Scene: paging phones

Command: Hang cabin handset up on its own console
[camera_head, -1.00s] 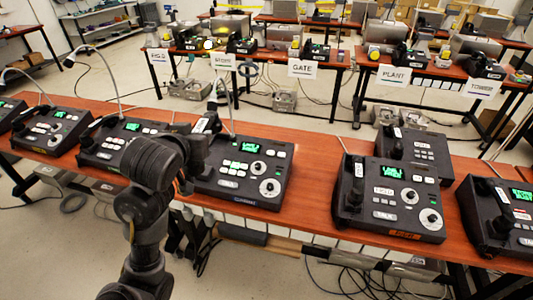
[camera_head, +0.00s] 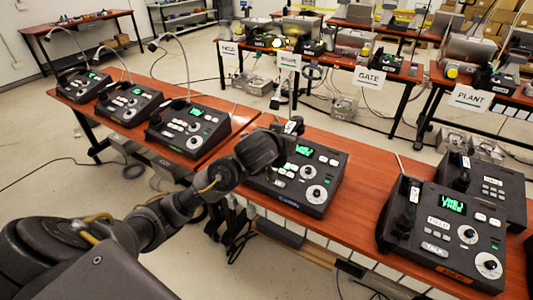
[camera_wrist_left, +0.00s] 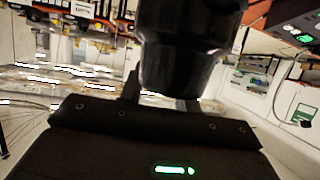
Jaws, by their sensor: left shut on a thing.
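My left gripper (camera_wrist_left: 160,98) is shut on a black handset (camera_wrist_left: 180,45), which fills the upper middle of the left wrist view. In the head view my left arm comes in from the lower left, and its dark wrist hides most of the gripper and handset. A dark piece with a white label (camera_head: 293,126) shows just behind the wrist; I cannot tell whether it is the held handset. A console (camera_head: 318,185) with a green screen and round dials sits right below and beside the wrist, its left side covered. I cannot read which console is the cabin one. My right gripper is not in view.
Several consoles with gooseneck lamps stand on the left table, one of them here (camera_head: 190,125). Bare wood (camera_head: 365,170) lies between. Labelled tables stand farther back.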

